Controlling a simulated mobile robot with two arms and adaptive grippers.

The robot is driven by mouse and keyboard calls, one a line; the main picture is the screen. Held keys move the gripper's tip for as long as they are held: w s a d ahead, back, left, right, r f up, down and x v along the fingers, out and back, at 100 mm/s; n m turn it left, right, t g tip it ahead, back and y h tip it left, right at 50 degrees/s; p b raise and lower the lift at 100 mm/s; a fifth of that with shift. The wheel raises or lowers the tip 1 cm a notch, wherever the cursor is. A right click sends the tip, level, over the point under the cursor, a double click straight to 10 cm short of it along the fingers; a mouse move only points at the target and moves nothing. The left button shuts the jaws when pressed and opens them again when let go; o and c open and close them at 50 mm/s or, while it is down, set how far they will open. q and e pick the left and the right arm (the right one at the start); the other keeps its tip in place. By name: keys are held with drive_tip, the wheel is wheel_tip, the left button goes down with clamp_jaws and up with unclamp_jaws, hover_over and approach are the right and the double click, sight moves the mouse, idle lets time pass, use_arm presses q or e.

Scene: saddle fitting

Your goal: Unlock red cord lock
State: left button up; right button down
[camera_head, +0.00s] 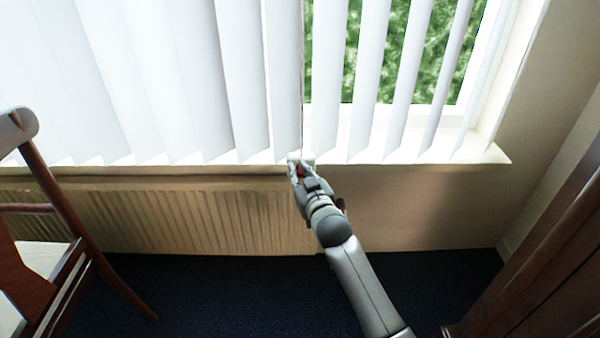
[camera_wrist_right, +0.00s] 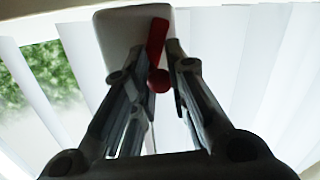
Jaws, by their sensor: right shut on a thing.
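The red cord lock (camera_wrist_right: 158,45) shows in the right wrist view as a red lever with a round knob at its lower end, on a white housing (camera_wrist_right: 120,35). My right gripper (camera_wrist_right: 160,62) has its fingers on either side of the red lever and is shut on it. In the head view the right gripper (camera_head: 300,168) is at the sill's front edge, with a bit of red between its fingers. The fingers hide part of the lock there. My left gripper is not in view.
White vertical blinds (camera_head: 190,80) hang across the window, with a thin cord near the gripper. The sill (camera_head: 440,150) runs above a radiator (camera_head: 200,215). A wooden chair (camera_head: 85,245) stands at left and dark wooden furniture (camera_head: 545,260) at right. Dark floor lies between.

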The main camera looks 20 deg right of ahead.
drive_tip(key=shift+a+f, duration=0.1)
drive_tip(key=c, duration=1.4)
unclamp_jaws()
drive_tip(key=shift+o, duration=0.2)
drive_tip(key=s, duration=1.2)
drive_tip(key=shift+d+r, duration=0.2)
drive_tip(key=shift+r, duration=0.25)
